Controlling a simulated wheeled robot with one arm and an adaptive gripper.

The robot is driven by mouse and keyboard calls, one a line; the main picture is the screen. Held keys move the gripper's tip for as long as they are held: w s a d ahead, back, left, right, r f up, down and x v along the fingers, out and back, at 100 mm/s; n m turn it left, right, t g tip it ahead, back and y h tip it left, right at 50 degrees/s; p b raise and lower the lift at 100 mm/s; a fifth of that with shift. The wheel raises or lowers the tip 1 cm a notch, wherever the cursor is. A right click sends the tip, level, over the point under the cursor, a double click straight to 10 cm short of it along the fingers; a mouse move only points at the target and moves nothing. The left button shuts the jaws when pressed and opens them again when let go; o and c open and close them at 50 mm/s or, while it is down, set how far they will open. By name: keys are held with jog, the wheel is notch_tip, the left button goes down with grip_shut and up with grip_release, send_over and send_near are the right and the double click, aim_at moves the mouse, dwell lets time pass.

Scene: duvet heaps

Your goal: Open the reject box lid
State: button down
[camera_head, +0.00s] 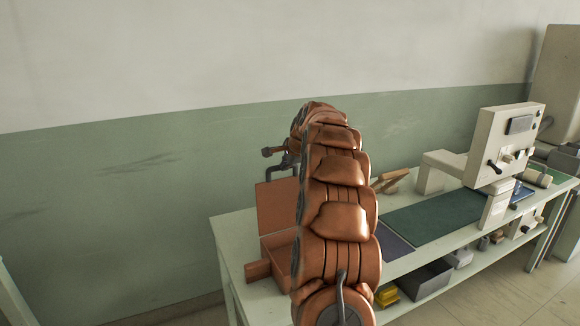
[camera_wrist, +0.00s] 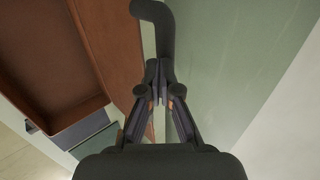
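The reject box (camera_head: 277,252) is a red-brown box on the left end of the bench. Its lid (camera_head: 277,205) stands up at the back edge, so the box is open. A dark bent handle (camera_head: 268,172) is at the lid's top edge. In the wrist view, the open box (camera_wrist: 50,60) is at left, the lid (camera_wrist: 108,45) is seen steeply beside it, and the dark handle (camera_wrist: 165,35) runs down to my fingertips. My gripper (camera_wrist: 159,92) has its fingers close together on the handle. In the head view my arm hides part of the box and most of the gripper.
A red-brown block (camera_head: 257,270) sits at the box's left side. A dark green mat (camera_head: 435,217) and a beige machine (camera_head: 505,145) are to the right on the bench (camera_head: 237,262). A grey bin (camera_head: 425,278) and a yellow item (camera_head: 387,296) are on the lower shelf. The green wall is close behind.

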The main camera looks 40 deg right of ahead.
jog(key=w, duration=0.1)
jog(key=w+d+p, duration=0.1)
jog(key=w, duration=0.1)
jog(key=shift+w+r, duration=0.1)
jog(key=shift+w+d, duration=0.1)
jog(key=shift+w, duration=0.15)
jog(key=shift+s, duration=0.1)
jog(key=shift+s+r, duration=0.25)
jog(key=shift+s, duration=0.3)
jog(key=w+r+b+v, duration=0.1)
jog(key=b+v, duration=0.2)
jog(key=v, duration=0.8)
jog(key=shift+r, duration=0.3)
